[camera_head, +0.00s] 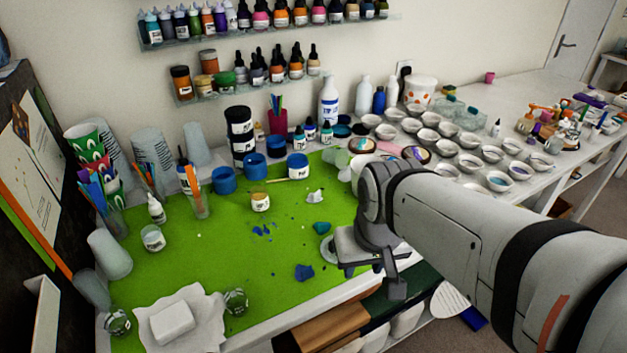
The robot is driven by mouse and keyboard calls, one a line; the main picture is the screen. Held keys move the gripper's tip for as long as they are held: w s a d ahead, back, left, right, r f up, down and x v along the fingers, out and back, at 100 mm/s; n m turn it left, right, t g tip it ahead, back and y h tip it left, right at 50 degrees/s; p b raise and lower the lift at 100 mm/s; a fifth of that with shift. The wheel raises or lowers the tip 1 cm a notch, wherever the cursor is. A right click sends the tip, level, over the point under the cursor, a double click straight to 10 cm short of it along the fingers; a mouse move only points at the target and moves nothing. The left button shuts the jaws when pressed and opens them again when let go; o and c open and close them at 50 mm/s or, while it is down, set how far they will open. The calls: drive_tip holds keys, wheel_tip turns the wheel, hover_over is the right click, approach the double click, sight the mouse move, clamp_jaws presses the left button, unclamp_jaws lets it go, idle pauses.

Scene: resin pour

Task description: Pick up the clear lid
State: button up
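A pale, clear-looking round piece (326,248), possibly the clear lid, lies on the green mat (180,265) near the front edge, partly hidden behind my gripper. I cannot tell for sure that it is the lid. My gripper (372,279) is over the front edge of the table, just right of this piece. Its two fingers look spread apart, with nothing visible between them. The arm hides part of the mat and table behind it.
Blue-lidded jars (255,166) and a small jar (261,202) stand on the mat. Teal (321,228) and blue (304,272) scraps lie near my gripper. A white block (171,322) and clear cups (236,301) are front left. Several white bowls (470,164) fill the right. The left-middle mat is mostly clear.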

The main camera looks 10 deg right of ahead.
drive_tip(key=shift+o, duration=1.4)
drive_tip(key=shift+w+a+r+p, duration=0.15)
drive_tip(key=shift+w+r+p, duration=0.05)
drive_tip(key=shift+w+p, duration=0.2)
drive_tip(key=o, duration=0.5)
drive_tip(key=shift+n+g, duration=0.6)
drive_tip(key=shift+n, duration=0.3)
drive_tip(key=w+p, duration=0.1)
drive_tip(key=w, duration=0.1)
drive_tip(key=w+p, duration=0.1)
drive_tip(key=w, duration=0.1)
drive_tip(key=w+p, duration=0.1)
drive_tip(key=w, duration=0.1)
drive_tip(key=shift+r, duration=0.4)
drive_tip(key=shift+c, duration=0.2)
drive_tip(key=o, duration=0.6)
drive_tip(key=shift+n+g, duration=0.7)
drive_tip(key=shift+n, duration=0.2)
drive_tip(key=w+f+p, duration=0.1)
drive_tip(key=w, duration=0.1)
drive_tip(key=w+f+p, duration=0.1)
drive_tip(key=w, duration=0.2)
drive_tip(key=w+f+p, duration=0.1)
drive_tip(key=w+p, duration=0.1)
drive_tip(key=shift+w, duration=0.15)
drive_tip(key=shift+w+f, duration=0.1)
drive_tip(key=shift+f, duration=0.3)
drive_tip(key=shift+f+p, duration=0.55)
drive_tip(key=shift+f, duration=3.2)
